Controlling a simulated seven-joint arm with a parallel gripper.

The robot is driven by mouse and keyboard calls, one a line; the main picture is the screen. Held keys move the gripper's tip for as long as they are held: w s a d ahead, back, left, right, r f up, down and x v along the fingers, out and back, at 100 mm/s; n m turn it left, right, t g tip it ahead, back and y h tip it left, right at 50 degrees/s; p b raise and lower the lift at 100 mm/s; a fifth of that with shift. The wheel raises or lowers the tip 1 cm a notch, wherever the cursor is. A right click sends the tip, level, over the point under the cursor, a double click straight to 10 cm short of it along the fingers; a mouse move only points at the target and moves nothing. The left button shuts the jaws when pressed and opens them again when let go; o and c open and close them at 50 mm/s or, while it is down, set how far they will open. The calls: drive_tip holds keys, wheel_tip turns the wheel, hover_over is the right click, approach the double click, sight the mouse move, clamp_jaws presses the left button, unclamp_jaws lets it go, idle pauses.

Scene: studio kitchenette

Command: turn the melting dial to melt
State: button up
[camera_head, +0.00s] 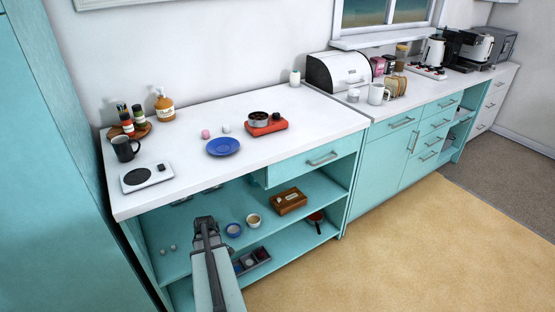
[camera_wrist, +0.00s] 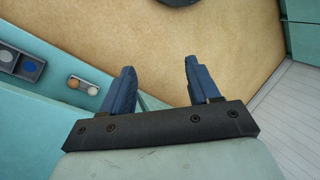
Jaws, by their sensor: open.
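A red-orange heating unit (camera_head: 267,128) with a dark pot (camera_head: 259,118) on it stands on the white countertop, right of the blue plate; it may be the melter. I cannot make out its dial or setting at this size. My gripper (camera_head: 206,222) is in front of the cabinet's open shelves, below the countertop and well apart from the unit. In the wrist view, the two blue fingers of my gripper (camera_wrist: 159,68) are spread with nothing between them. The wrist view does not show the heating unit.
A blue plate (camera_head: 223,146), a white hot plate (camera_head: 147,177) and a dark mug (camera_head: 125,149) stand on the counter. The countertop edge and a drawer (camera_head: 315,160) lie between my gripper and the unit. A brown box (camera_head: 290,201) and bowls sit on the shelf.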

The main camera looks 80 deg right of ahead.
drive_tip(key=s+d+r+m+h, duration=0.2)
drive_tip(key=s+d+r+m, duration=0.1)
drive_tip(key=s+d+r, duration=0.75)
drive_tip(key=s+d+r+m+h, duration=0.25)
drive_tip(key=s+d+r, duration=0.45)
drive_tip(key=d, duration=0.6)
drive_tip(key=s+d+r+m+h, duration=0.2)
drive_tip(key=s+d+r+m, duration=0.1)
drive_tip(key=s+d+r, duration=0.65)
drive_tip(key=s+d+r+m+g+h, duration=0.1)
drive_tip(key=s+d+r+m+h, duration=0.15)
drive_tip(key=s+d+r, duration=0.7)
drive_tip(key=s+d+r+m+g+h, duration=0.15)
drive_tip(key=s+r+m, duration=0.4)
drive_tip(key=r, duration=0.85)
drive_tip(key=s+d+r+m+g+h, duration=0.1)
drive_tip(key=s+d+r+m+h, duration=0.15)
drive_tip(key=s+d+r, duration=0.6)
drive_tip(key=n+t+y, duration=0.8)
drive_tip(key=n+t, duration=0.2)
drive_tip(key=n, duration=0.7)
approach(277, 113)
drive_tip(key=x, duration=0.8)
drive_tip(key=shift+w+a+f, duration=0.2)
drive_tip(key=shift+f, duration=0.15)
